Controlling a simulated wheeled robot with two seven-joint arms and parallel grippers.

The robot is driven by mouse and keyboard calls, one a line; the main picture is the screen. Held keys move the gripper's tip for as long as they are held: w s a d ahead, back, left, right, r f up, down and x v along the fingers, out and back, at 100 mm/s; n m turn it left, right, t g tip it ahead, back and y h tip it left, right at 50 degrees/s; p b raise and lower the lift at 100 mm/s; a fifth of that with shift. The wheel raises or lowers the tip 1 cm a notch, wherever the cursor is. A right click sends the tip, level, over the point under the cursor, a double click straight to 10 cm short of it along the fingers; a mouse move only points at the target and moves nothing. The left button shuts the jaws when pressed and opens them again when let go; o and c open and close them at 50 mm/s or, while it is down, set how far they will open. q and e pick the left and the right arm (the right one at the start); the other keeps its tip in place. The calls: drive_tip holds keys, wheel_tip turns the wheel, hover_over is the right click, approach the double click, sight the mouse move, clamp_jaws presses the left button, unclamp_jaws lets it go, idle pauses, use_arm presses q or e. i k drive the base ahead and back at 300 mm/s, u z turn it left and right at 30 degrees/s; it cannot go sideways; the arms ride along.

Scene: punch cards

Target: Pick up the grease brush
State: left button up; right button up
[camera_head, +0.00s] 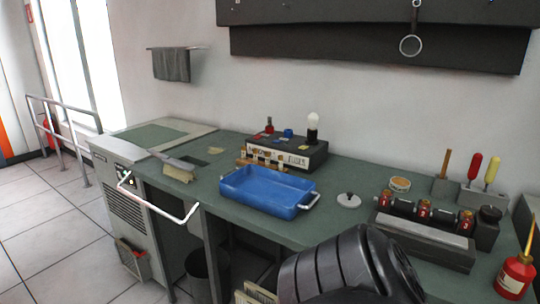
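Two things could be the grease brush. One is a flat brush (178,173) with pale tan bristles and a grey handle, lying at the front left edge of the green bench top. The other is a plain wooden handle (446,164) standing upright in a small grey block or cup (443,187) at the back right; its lower end is hidden, so I cannot tell if it has bristles. Neither gripper shows. A dark ribbed part of my own arm fills the bottom centre right, well apart from both.
A blue tray (262,205) sits mid-bench before a black box (284,152) with a bulb. Red and yellow handled tools (483,170) stand in a holder. A rack with red-banded rollers (424,210) and a red oil can (514,276) are right. A white rail (160,212) juts out front.

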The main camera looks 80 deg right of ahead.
sight(447, 161)
drive_tip(key=k, duration=2.45)
drive_tip(key=z, duration=0.75)
